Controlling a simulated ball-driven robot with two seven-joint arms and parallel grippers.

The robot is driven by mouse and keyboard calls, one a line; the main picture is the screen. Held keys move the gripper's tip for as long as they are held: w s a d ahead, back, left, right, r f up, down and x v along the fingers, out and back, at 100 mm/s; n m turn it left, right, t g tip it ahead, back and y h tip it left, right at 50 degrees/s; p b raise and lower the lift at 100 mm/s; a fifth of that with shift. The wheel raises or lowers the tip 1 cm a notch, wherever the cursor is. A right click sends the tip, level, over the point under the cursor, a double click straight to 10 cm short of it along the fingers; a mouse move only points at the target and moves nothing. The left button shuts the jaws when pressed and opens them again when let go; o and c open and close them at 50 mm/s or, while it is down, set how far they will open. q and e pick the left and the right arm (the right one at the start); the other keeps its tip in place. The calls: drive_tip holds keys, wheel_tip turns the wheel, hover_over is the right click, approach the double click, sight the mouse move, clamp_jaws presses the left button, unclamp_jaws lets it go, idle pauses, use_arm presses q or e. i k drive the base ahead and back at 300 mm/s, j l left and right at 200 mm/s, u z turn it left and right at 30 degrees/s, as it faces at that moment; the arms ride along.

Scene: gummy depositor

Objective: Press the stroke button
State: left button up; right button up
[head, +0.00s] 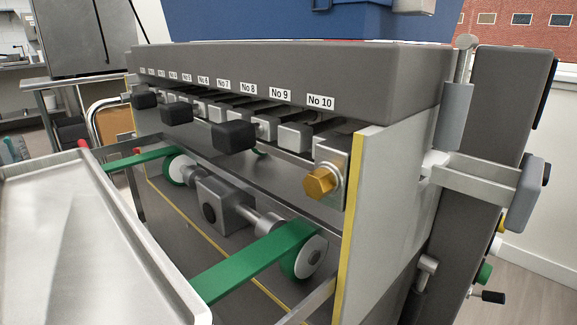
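The depositor machine (285,75) fills the middle of the head view, with a grey top beam labelled up to No 10. No label in view reads stroke, so I cannot tell which control is the stroke button. On its right side, low down, are a green knob or button (484,273), a black-ended handle (490,297) and a partly hidden yellow piece (497,247). A yellow hexagonal knob (319,182) sits on the front near the right end. Neither of my grippers is in view.
A metal tray (80,225) covers the lower left. Green belts (255,262) run on rollers under the beam. Black blocks (233,136) stick out below the labels. A grey bracket (475,178) juts from the machine's right side. Open floor (535,290) shows at the lower right.

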sight(486, 269)
drive_tip(key=z, duration=0.9)
